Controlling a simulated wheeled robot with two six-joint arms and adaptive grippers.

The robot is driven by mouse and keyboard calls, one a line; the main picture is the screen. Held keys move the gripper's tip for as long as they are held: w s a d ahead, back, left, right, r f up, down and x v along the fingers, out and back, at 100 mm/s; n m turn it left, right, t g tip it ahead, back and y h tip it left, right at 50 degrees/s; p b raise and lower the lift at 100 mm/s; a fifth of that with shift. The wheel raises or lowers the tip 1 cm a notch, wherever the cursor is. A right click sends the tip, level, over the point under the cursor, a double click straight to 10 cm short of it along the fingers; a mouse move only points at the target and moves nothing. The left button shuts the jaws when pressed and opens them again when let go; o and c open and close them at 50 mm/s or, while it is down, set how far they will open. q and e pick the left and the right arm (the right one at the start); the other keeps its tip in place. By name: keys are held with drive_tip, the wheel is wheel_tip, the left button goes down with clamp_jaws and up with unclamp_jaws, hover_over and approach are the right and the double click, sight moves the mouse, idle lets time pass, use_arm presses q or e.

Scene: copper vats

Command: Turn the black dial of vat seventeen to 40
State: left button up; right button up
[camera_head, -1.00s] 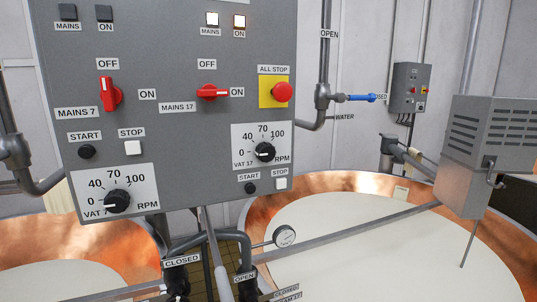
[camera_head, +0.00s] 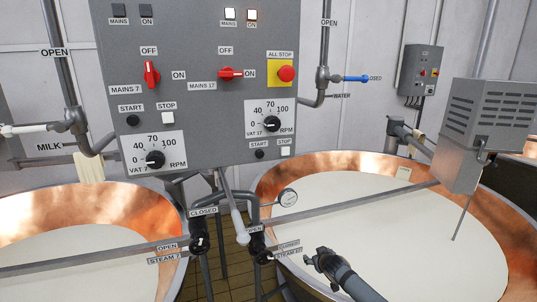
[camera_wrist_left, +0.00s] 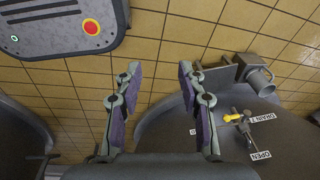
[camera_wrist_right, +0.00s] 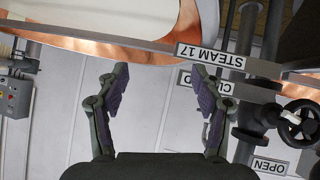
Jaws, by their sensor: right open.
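The black dial of vat seventeen (camera_head: 272,124) is on a white scale plate at the lower right of the grey control panel (camera_head: 205,100). Its scale runs 0, 40, 70, 100 RPM; its pointer is too small to read surely. My right gripper (camera_head: 315,257) is below and right of the panel, in front of the right vat, well apart from the dial. In the right wrist view (camera_wrist_right: 158,70) its fingers are spread with nothing between them. My left gripper (camera_wrist_left: 160,78) shows only in the left wrist view, open and empty above the tiled floor.
A similar vat seven dial (camera_head: 155,159) is at the panel's lower left. Red all-stop button (camera_head: 286,74) and red mains 17 switch (camera_head: 230,73) sit above. Steam pipes with black valves (camera_head: 199,242) stand under the panel. A grey box (camera_head: 480,130) is at right.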

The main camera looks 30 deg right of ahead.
drive_tip(key=w+a+r+t, duration=0.2)
drive_tip(key=w+r, duration=0.1)
drive_tip(key=r, duration=1.1)
drive_tip(key=w+a+r+t, duration=0.15)
drive_tip(key=w+r, duration=0.25)
drive_tip(key=r, duration=1.1)
drive_tip(key=n+t+y, duration=0.1)
drive_tip(key=n+t, duration=0.1)
drive_tip(key=t, duration=0.2)
approach(274, 125)
drive_tip(key=p+x, duration=0.5)
drive_tip(key=p, duration=0.2)
drive_tip(key=p+x, duration=0.3)
drive_tip(key=shift+w+d+r, duration=0.15)
drive_tip(key=shift+w+r, duration=0.15)
drive_tip(key=shift+w, duration=0.05)
drive_tip(key=shift+w+f+p, duration=0.25)
drive_tip(key=shift+w+p, duration=0.1)
drive_tip(key=shift+w, duration=0.2)
use_arm(q)
wheel_tip(274, 125, up, 10)
drive_tip(key=s, duration=0.2)
drive_tip(key=shift+a+r, duration=0.15)
drive_tip(key=shift+r, duration=0.1)
use_arm(e)
drive_tip(key=shift+d, duration=0.1)
